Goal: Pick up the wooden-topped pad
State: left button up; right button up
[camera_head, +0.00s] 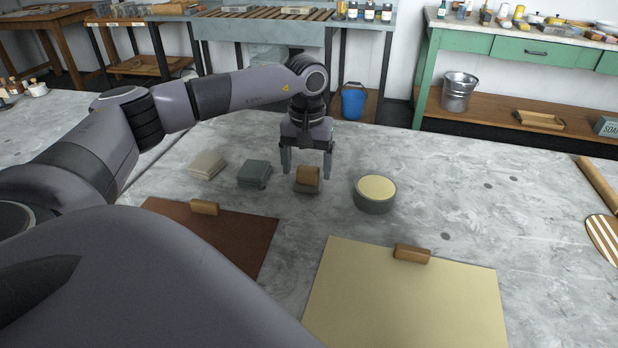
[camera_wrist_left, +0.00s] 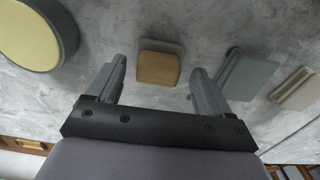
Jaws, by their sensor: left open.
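The wooden-topped pad (camera_head: 307,179) is a small block with a brown wooden top over a grey base, lying on the grey stone table. My left gripper (camera_head: 306,172) points down above it, with its fingers spread to either side of the pad in the head view. In the left wrist view the pad (camera_wrist_left: 159,64) shows between and beyond the two open fingers of the left gripper (camera_wrist_left: 158,80). Nothing is held, and I cannot tell the exact height of the fingertips above the table. My right gripper is not in view.
A round grey tub with a cream top (camera_head: 375,193) stands right of the pad. Grey-green pads (camera_head: 254,174) and beige pads (camera_head: 207,165) lie to the left. A brown sheet (camera_head: 248,233) and a cream board (camera_head: 405,295) lie nearer. The table's right side has free room.

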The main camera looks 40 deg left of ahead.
aim_at(308, 168)
pick_arm(q)
jog(key=shift+f, duration=0.9)
jog(key=shift+w+d, duration=0.1)
jog(key=c, duration=1)
jog(key=shift+c, duration=0.2)
jog(key=shift+r, duration=0.15)
notch_tip(308, 168, up, 20)
jog(key=p, duration=0.2)
jog(key=o, duration=0.3)
jog(key=shift+c, duration=1)
